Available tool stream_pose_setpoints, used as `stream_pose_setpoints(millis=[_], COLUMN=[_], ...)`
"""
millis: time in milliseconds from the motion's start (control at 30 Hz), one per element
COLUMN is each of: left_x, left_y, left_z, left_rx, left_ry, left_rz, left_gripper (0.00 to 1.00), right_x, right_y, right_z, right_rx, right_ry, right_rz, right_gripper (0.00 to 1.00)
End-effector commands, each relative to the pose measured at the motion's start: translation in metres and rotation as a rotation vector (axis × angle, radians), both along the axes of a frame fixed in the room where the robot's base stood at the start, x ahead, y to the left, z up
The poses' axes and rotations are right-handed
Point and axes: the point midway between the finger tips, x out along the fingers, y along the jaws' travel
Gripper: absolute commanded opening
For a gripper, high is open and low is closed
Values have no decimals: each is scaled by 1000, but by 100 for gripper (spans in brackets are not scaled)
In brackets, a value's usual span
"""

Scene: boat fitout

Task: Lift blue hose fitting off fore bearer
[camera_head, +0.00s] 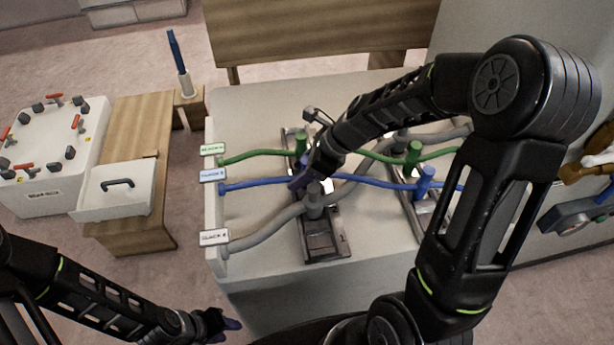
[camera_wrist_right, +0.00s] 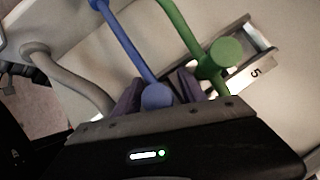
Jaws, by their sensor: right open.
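The blue hose (camera_head: 250,183) runs across the white bench and passes under my right gripper (camera_head: 302,180), which is low over the left-hand bearer (camera_head: 325,240). In the right wrist view a blue hose fitting (camera_wrist_right: 157,96) sits between the two purple fingers of my right gripper (camera_wrist_right: 158,90). The fingers stand apart on either side; I cannot tell whether they touch it. In the head view this fitting is mostly hidden by the gripper. Another blue fitting (camera_head: 426,176) stands on the right-hand bearer (camera_head: 408,206). My left gripper (camera_head: 230,324) is low, in front of the bench, away from the fittings.
A green fitting (camera_wrist_right: 225,52) stands close beside the right gripper. A grey fitting (camera_head: 315,195) is on its near side, on the grey hose (camera_head: 262,228). Labels line the bench's left edge. A wooden cabinet (camera_head: 130,225) and a white box (camera_head: 50,160) stand at left.

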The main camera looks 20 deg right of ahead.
Motion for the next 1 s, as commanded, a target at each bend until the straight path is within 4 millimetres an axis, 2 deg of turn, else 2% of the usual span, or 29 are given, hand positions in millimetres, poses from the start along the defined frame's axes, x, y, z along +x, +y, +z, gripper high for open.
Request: stream_pose_setpoints(millis=[200,767,1000], left_x=[0,0,0], left_y=[0,0,0], left_z=[0,0,0], left_rx=[0,0,0], left_ry=[0,0,0], left_rz=[0,0,0], left_gripper=[36,36,36], right_x=[0,0,0], right_y=[0,0,0], right_z=[0,0,0], right_rx=[0,0,0], right_ry=[0,0,0], right_rz=[0,0,0], right_gripper=[47,1,0])
